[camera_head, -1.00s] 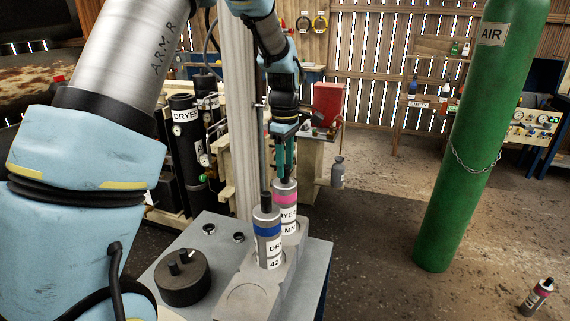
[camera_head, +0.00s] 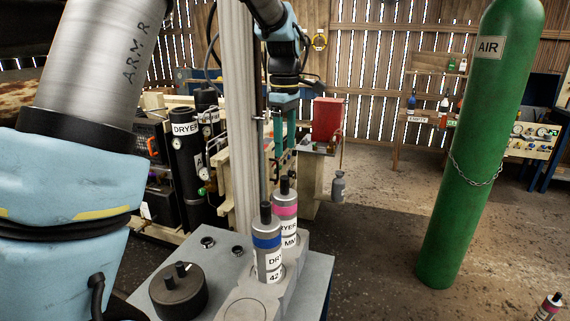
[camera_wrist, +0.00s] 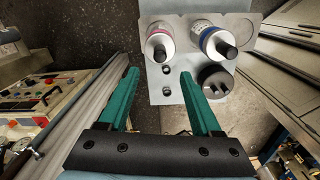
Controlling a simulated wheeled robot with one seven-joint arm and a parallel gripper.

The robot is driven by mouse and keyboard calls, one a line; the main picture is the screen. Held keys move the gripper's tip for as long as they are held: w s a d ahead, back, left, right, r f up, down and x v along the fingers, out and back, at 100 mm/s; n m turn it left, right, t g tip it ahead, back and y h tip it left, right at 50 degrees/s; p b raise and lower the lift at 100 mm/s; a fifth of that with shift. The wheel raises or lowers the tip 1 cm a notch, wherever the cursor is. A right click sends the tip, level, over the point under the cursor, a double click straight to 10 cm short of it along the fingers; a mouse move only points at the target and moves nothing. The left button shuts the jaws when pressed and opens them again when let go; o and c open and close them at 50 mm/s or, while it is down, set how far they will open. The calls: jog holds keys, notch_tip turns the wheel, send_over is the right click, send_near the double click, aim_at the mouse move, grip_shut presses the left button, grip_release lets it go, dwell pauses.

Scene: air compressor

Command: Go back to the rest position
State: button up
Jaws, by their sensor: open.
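My gripper (camera_head: 277,135) is open and empty, its two green fingers spread apart; in the wrist view they also show (camera_wrist: 158,82). It hangs above and behind the grey tray (camera_head: 318,270). The pink-banded cartridge (camera_head: 286,212) and the blue-banded cartridge (camera_head: 267,245) stand upright in the tray. In the wrist view the pink-banded one (camera_wrist: 160,45) and the blue-banded one (camera_wrist: 210,40) lie beyond the fingertips, clear of them.
A black round knob-topped part (camera_head: 179,292) sits on the tray's left. A tall green AIR cylinder (camera_head: 475,150) stands at right, with another small cartridge (camera_head: 548,306) on the floor. A light vertical post (camera_head: 237,100) stands close to my gripper. Floor between tray and cylinder is clear.

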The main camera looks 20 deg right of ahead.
jog(key=a+f+m, duration=0.2)
jog(key=a, duration=0.6)
jog(key=a+f+m, duration=0.2)
jog(key=a, duration=0.7)
jog(key=s+a+f+m, duration=0.2)
jog(key=s+a+f, duration=0.1)
jog(key=s+a, duration=0.2)
jog(key=s+a+f+m+t, duration=0.1)
jog(key=s+a+f+m, duration=0.2)
jog(key=a, duration=0.6)
jog(key=s, duration=0.2)
jog(key=shift+s+a+m+t, duration=0.2)
jog(key=shift+s+m+t, duration=0.1)
jog(key=shift+s, duration=0.05)
